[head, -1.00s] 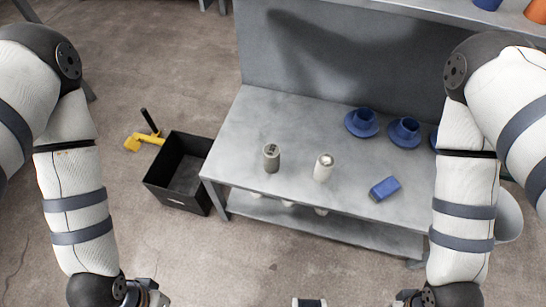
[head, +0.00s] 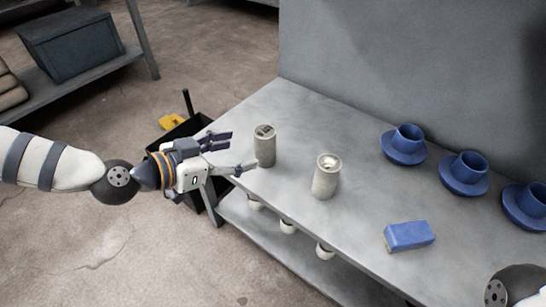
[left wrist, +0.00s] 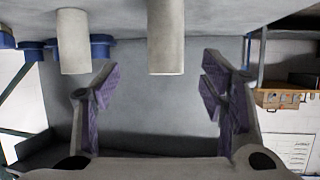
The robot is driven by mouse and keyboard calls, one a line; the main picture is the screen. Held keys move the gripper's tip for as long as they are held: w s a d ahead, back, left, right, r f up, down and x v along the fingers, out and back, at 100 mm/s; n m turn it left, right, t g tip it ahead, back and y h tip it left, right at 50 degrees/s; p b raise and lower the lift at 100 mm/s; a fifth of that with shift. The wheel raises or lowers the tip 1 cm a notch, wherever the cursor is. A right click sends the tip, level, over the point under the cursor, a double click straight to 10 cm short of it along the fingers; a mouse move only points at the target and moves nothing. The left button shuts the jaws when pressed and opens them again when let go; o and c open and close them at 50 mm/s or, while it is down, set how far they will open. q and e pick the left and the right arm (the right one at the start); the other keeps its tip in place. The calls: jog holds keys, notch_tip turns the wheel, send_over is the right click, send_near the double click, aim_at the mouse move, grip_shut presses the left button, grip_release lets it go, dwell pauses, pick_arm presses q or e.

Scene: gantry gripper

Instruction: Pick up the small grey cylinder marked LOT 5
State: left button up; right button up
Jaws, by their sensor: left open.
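A small grey cylinder (head: 264,147) stands upright near the left end of the grey table (head: 290,110). A dark mark is on its top, but I cannot read it. A paler cylinder (head: 326,180) stands to its right. My left gripper (head: 240,152) is open and empty, just left of the grey cylinder, its fingers pointing at it. The left wrist view looks upside down; there the grey cylinder (left wrist: 165,38) hangs between the open fingers (left wrist: 160,90) and the paler one (left wrist: 72,42) is to the left. My right gripper is out of view.
Blue cups on saucers (head: 405,145) line the table's back panel (head: 400,70). A blue block (head: 409,236) lies at the front right. A black bin (head: 190,132) stands behind my left gripper.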

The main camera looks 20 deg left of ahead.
aim_at(256, 146)
pick_arm(q)
jog(key=b+x, duration=0.1)
jog(key=x, duration=0.2)
jog(key=b+x, duration=0.1)
jog(key=x, duration=0.2)
jog(key=b+x, duration=0.1)
jog(key=x, duration=0.2)
jog(key=shift+w+a+f, duration=0.2)
jog(key=shift+a+f, duration=0.15)
jog(key=shift+f, duration=0.1)
jog(key=shift+w+d, duration=0.15)
jog(key=shift+w, duration=0.1)
jog(key=shift+r, duration=0.15)
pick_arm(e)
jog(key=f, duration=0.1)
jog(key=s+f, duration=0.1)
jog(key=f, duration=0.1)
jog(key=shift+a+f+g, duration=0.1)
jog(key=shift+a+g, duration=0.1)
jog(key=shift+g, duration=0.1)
pick_arm(q)
grip_shut()
